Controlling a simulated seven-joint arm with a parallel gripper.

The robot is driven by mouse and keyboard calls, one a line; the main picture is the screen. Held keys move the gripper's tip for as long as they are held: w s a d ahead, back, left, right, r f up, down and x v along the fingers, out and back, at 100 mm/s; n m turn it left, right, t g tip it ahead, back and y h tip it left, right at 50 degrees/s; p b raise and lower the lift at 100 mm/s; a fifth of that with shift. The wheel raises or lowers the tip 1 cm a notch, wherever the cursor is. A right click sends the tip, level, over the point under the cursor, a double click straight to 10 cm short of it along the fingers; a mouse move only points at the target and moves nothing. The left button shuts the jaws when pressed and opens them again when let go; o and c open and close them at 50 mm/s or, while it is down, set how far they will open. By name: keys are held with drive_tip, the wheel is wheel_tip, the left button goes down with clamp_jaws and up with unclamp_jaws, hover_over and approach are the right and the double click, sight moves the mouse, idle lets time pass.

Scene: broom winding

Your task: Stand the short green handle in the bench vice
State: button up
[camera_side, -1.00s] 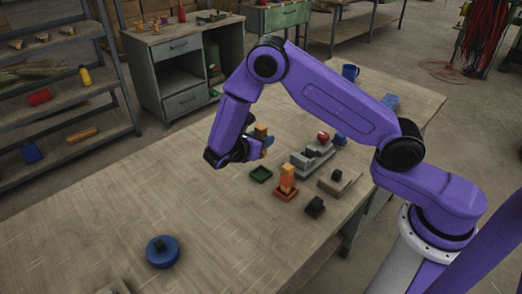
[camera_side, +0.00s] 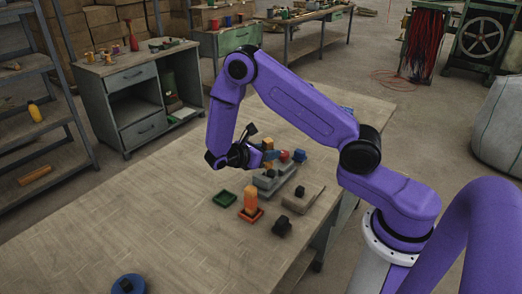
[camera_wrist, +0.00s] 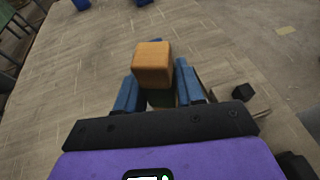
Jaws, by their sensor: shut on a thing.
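My gripper (camera_wrist: 157,92), with blue fingers, is shut on the short green handle (camera_wrist: 160,99). The handle has an orange-brown block on top and looks dark green below, between the fingers. In the side view its orange top (camera_side: 267,144) stands up above my gripper (camera_side: 267,158), roughly upright. Its lower end is hidden. The grey bench vice (camera_side: 276,181) is just beyond and below my fingers on the table, partly covered by them. I cannot tell whether the handle touches the vice.
A green tray (camera_side: 224,199) looks empty. An orange handle (camera_side: 250,200) stands in an orange-red tray (camera_side: 251,215). A dark block (camera_side: 282,226) and a beige board (camera_side: 303,201) lie to the right. A blue disc (camera_side: 127,285) lies front left. The table's left part is clear.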

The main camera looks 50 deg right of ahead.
sight(267, 166)
drive_tip(key=shift+f, duration=2.4)
drive_tip(key=shift+f, duration=0.55)
drive_tip(key=o, duration=0.8)
drive_tip(key=shift+c, duration=0.2)
drive_tip(key=shift+a, duration=0.1)
drive_tip(key=v, duration=1.1)
